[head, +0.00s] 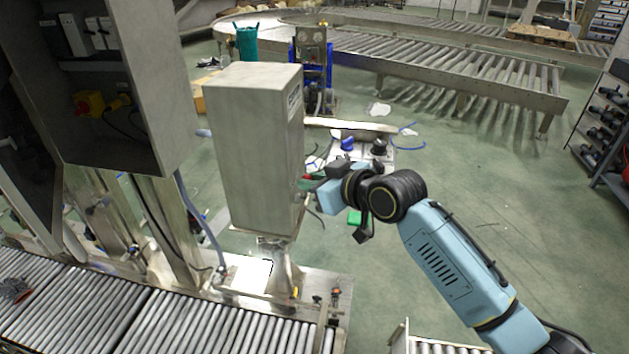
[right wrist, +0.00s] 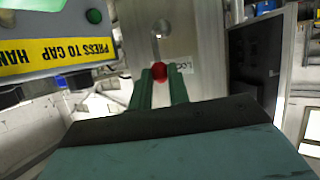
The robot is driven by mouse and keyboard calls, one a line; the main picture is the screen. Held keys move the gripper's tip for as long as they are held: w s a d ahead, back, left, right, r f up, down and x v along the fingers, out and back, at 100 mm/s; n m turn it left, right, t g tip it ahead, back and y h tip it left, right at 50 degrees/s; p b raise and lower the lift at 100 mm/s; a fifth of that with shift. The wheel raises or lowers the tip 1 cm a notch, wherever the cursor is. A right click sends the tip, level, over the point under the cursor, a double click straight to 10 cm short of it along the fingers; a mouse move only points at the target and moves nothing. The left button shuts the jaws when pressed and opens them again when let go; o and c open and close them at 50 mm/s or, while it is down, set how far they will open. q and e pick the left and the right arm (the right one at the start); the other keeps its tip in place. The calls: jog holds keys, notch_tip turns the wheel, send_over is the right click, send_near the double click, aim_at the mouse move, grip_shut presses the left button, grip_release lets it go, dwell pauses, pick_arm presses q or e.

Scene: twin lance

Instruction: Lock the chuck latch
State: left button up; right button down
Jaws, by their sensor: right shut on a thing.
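A red knob (right wrist: 159,71), which I take to be the chuck latch's handle, sits in front of a grey metal panel in the right wrist view. My right gripper (right wrist: 161,84) has its two green fingers shut on the knob, one on each side. In the head view the right gripper (head: 310,183) is at the right side of the tall grey metal housing (head: 252,140). There the wrist hides most of the fingers and the knob. My left gripper is not in view.
A yellow-labelled panel (right wrist: 60,60) with a green button (right wrist: 94,16) is close to the gripper in the wrist view. A dark cabinet (head: 110,110) and roller conveyor (head: 190,325) stand at left. Green floor (head: 500,190) is open at right.

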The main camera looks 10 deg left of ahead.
jog(key=shift+s+f, duration=0.1)
jog(key=shift+s+f+n+t+y+b, duration=0.5)
jog(key=shift+s+n+t+b, duration=0.3)
jog(key=shift+n+b, duration=0.1)
jog(key=shift+s+f+n+t+y+b, duration=0.4)
jog(key=shift+s+n+t+y+b, duration=0.25)
jog(key=shift+n+t+b, duration=0.4)
jog(key=c, duration=1.6)
grip_release()
jog(key=v, duration=1.3)
jog(key=shift+s+d+b, duration=0.15)
jog(key=shift+s+b, duration=0.05)
jog(key=shift+b, duration=0.1)
